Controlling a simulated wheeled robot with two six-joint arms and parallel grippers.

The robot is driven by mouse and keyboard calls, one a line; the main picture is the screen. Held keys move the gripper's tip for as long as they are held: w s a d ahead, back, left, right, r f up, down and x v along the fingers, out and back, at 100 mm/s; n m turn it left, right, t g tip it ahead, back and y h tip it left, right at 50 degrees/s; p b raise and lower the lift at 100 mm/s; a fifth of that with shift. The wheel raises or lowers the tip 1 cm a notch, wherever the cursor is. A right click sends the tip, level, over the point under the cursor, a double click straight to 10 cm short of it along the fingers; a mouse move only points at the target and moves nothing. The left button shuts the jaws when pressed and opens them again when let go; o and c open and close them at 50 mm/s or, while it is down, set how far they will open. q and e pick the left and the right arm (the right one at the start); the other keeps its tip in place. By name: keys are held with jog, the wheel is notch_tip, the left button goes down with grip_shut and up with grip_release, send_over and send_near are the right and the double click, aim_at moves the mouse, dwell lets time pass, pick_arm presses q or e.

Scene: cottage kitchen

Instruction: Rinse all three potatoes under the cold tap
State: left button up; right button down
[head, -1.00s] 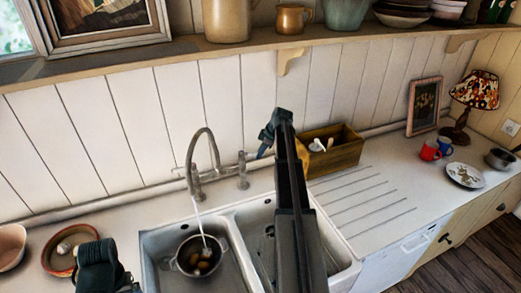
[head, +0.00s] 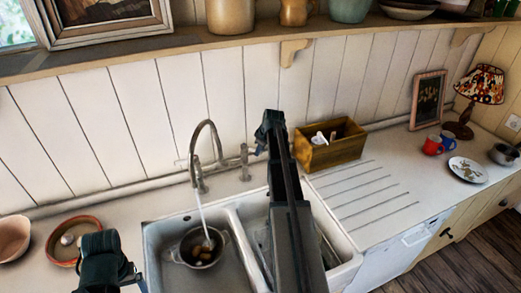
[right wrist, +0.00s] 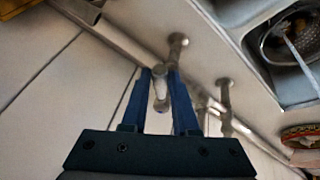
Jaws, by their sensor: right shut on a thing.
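A metal colander (head: 222,247) sits in the left sink basin with brown potatoes (head: 204,258) in it; I cannot count them clearly. Water runs from the curved tap spout (head: 216,140) down into the colander, which also shows in the right wrist view (right wrist: 268,48). My right gripper (head: 262,142) is beside the tap's right-hand upright (head: 244,160). In the right wrist view my right gripper (right wrist: 159,78) is shut on a metal tap handle (right wrist: 160,97). My left gripper (head: 138,280) is low at the left, in front of the counter, its fingers hardly visible.
A red-rimmed bowl (head: 52,256) with pale things in it and a pinkish bowl (head: 10,240) stand left of the sink. The right basin (head: 335,252) lies partly behind my right arm. A wooden box (head: 340,150) stands behind the draining grooves. A shelf (head: 250,52) runs above.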

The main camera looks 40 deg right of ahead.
jog(key=shift+d, duration=0.1)
jog(key=c, duration=0.7)
grip_release()
jog(key=shift+r, duration=0.1)
jog(key=p+v, duration=1.2)
jog(key=v, duration=0.1)
jog(key=shift+s+r, duration=0.1)
jog(key=shift+r, duration=0.2)
